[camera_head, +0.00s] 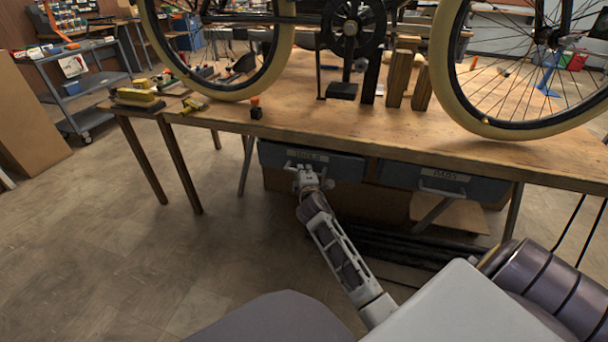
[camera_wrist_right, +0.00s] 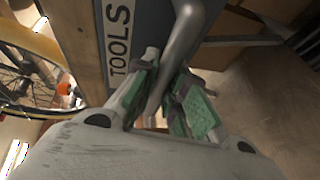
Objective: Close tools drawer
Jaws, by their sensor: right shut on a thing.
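The tools drawer (camera_head: 345,166) is a dark blue-grey drawer under the front edge of the workbench, left of the parts drawer. Its white TOOLS label (camera_wrist_right: 118,35) and grey bar handle (camera_wrist_right: 184,45) show in the right wrist view. My right gripper (camera_head: 303,167) is at the drawer front, with its green-padded fingers (camera_wrist_right: 172,103) shut around the handle. The gripper covers part of the handle in the head view. I cannot tell exactly how far the drawer stands out from the bench. My left gripper is not in view.
A second drawer (camera_head: 445,183) sits to the right. The wooden workbench (camera_head: 300,120) bears a bicycle or trike frame with large wheels (camera_head: 485,128), wooden blocks and small tools. A grey cart (camera_head: 85,90) and a cardboard box (camera_head: 25,120) stand at the left. The floor at lower left is clear.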

